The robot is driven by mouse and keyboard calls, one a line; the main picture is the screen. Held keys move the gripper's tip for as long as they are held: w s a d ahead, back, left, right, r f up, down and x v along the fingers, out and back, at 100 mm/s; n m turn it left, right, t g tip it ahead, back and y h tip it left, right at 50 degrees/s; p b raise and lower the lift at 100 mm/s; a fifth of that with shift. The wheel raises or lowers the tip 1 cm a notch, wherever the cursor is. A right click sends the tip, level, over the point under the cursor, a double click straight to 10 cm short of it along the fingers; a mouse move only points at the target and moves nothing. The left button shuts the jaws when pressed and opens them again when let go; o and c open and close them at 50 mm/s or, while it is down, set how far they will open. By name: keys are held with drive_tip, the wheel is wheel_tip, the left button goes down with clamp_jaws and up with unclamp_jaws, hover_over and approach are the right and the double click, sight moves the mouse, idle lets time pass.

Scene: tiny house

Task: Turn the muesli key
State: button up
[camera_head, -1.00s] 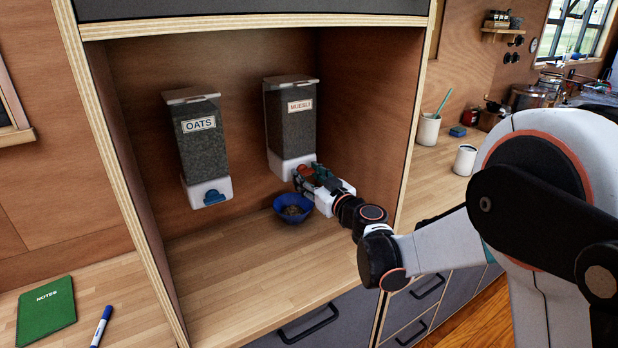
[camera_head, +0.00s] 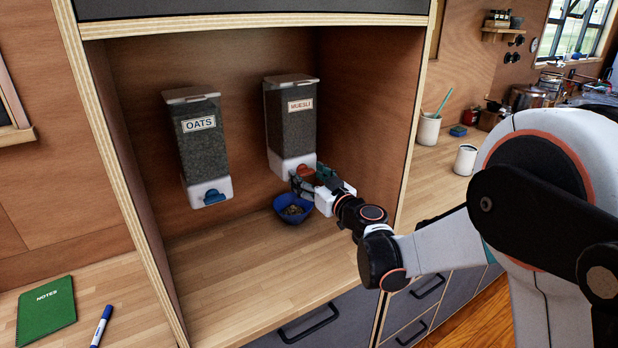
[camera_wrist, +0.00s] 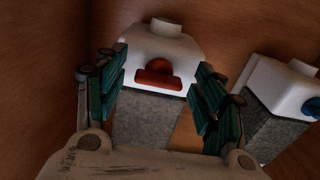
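The muesli dispenser (camera_head: 290,125) hangs on the back wall of the niche, labelled MUESLI. Its orange-red key (camera_head: 305,169) sits on the front of its white base. The key also shows in the wrist view (camera_wrist: 158,75), with its wide bar lying across the white base. My gripper (camera_head: 304,182) is just below and in front of the key. In the wrist view its teal fingers (camera_wrist: 160,82) are spread on either side of the key, with gaps visible, so it is open and holds nothing.
A blue bowl (camera_head: 292,208) with some food in it stands under the muesli dispenser, close to my gripper. The oats dispenser (camera_head: 203,148), with a blue key (camera_head: 212,197), hangs to the left. The niche's right wall (camera_head: 368,115) is close to my arm.

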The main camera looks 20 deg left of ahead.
drive_tip(key=v, duration=1.2)
